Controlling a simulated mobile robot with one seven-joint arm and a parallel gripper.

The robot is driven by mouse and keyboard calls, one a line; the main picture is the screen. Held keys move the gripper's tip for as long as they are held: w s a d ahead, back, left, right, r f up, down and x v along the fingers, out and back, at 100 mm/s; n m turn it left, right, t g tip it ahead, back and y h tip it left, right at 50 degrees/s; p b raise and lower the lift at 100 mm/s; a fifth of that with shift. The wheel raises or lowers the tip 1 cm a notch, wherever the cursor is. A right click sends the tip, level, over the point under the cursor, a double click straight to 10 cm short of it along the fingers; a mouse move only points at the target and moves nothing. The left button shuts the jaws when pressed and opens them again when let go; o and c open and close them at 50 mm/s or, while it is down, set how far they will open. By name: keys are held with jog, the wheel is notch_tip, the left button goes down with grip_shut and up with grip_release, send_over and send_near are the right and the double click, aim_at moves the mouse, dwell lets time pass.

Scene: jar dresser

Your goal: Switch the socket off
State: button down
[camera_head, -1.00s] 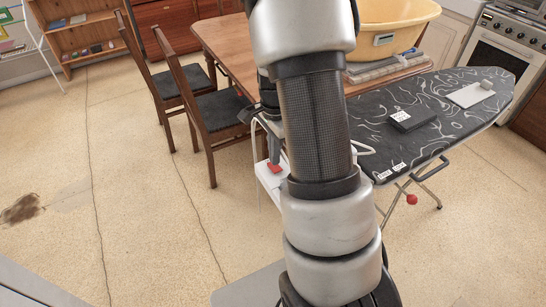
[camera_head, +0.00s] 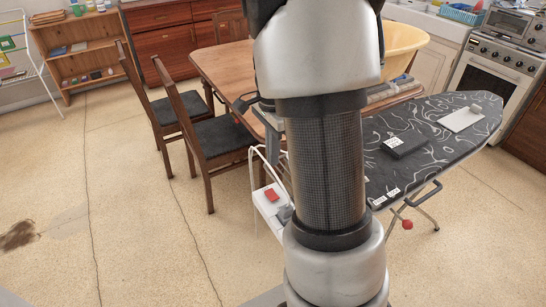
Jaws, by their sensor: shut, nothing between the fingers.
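The socket (camera_head: 267,208) is a white block at the end of the ironing board, left of my arm. Its red switch (camera_head: 272,194) shows on top, with a grey patch beside it. I cannot tell which way the switch is tipped. My gripper (camera_head: 272,128) is partly hidden behind my arm. Its dark and grey parts show above the socket, apart from the red switch. It is shut and holds nothing. My arm hides the right side of the socket area.
The ironing board (camera_head: 440,150) carries a dark box (camera_head: 405,141) and a white plate-like rest (camera_head: 461,119). A wooden table (camera_head: 225,65) stands behind, with dark-seated chairs (camera_head: 222,138) on its left. The floor at left is open.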

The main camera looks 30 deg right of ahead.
aim_at(274, 196)
jog(key=shift+d+p, duration=0.25)
jog(key=shift+p, duration=0.25)
jog(key=shift+w+r, duration=0.1)
notch_tip(274, 196, down, 14)
jog(key=shift+b, duration=0.3)
dwell(0.4)
